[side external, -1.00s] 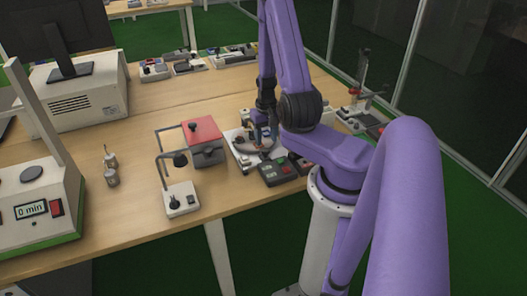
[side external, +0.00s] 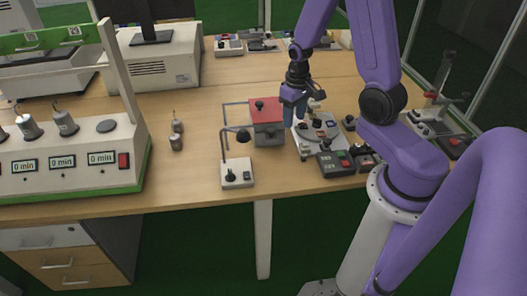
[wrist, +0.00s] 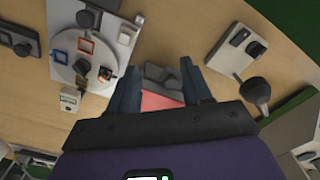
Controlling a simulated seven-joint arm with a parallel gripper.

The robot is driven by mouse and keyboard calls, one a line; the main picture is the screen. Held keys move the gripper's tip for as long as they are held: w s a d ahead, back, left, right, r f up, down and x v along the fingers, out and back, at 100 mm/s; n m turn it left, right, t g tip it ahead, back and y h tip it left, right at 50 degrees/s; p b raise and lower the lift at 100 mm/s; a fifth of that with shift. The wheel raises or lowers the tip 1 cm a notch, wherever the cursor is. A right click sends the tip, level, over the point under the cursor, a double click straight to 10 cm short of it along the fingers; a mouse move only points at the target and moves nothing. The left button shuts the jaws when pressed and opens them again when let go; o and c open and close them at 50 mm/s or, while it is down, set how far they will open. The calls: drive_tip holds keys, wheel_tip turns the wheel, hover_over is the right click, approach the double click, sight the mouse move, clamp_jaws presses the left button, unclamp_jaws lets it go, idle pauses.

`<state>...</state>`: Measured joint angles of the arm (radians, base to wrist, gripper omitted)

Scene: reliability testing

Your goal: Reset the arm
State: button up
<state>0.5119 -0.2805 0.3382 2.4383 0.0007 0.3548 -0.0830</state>
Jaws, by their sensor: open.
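My purple arm reaches over the wooden table in the side external view. My gripper (side external: 294,111) points down above the table, between the red-lidded box (side external: 268,117) and the round turntable device (side external: 318,129). The red-lidded box (wrist: 160,101) shows beyond the fingers, partly hidden by the gripper body. The turntable device (wrist: 62,62) lies to the left in the wrist view, with small coloured square frames on its disc.
A small lamp stand (side external: 237,174) is left of the box. A black control box with buttons (side external: 335,164) sits near the front edge. Free tabletop lies between the weights and the lamp stand.

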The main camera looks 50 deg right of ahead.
drive_tip(key=s+a+r+n, duration=0.3)
drive_tip(key=a+r+n, duration=0.1)
drive_tip(key=a, duration=0.3)
drive_tip(key=s+a+r+n, duration=0.3)
drive_tip(key=a+n, duration=0.1)
drive_tip(key=a, duration=0.2)
drive_tip(key=s+a+r+n, duration=0.2)
drive_tip(key=s+n, duration=0.1)
drive_tip(key=s, duration=0.3)
drive_tip(key=s+a+r+n, duration=0.2)
drive_tip(key=s+r+n, duration=0.1)
drive_tip(key=s, duration=0.4)
drive_tip(key=shift+a+r, duration=0.25)
drive_tip(key=shift+r, duration=0.05)
